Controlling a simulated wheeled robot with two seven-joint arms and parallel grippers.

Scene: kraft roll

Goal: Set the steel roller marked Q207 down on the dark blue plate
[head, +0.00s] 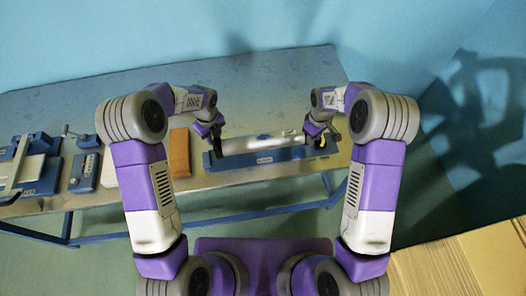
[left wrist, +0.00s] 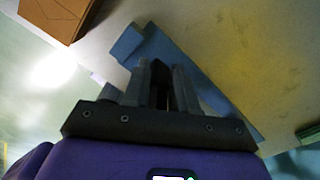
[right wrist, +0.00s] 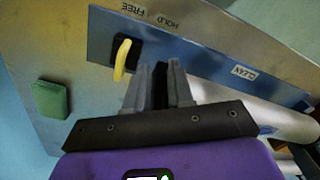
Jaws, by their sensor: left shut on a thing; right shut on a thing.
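The steel roller (head: 258,144) lies lengthwise across the picture in the head view, with a gripper at each end. Its pale cylinder also shows in the right wrist view (right wrist: 275,119). I cannot read a Q207 mark on it. A long blue plate (head: 262,158) with a small white label lies at the roller's near side; it shows in the right wrist view (right wrist: 205,68). I cannot tell whether the roller touches it. My left gripper (head: 216,147) is shut on the roller's left end. My right gripper (head: 312,143) is shut on its right end.
A yellow lever (right wrist: 123,60) stands at one end of the blue plate, beside FREE and HOLD labels. A green block (right wrist: 52,100) lies near it. A brown box (head: 179,152), a blue control box (head: 84,172) and a blue-and-grey device (head: 33,172) are at left. The table's back is clear.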

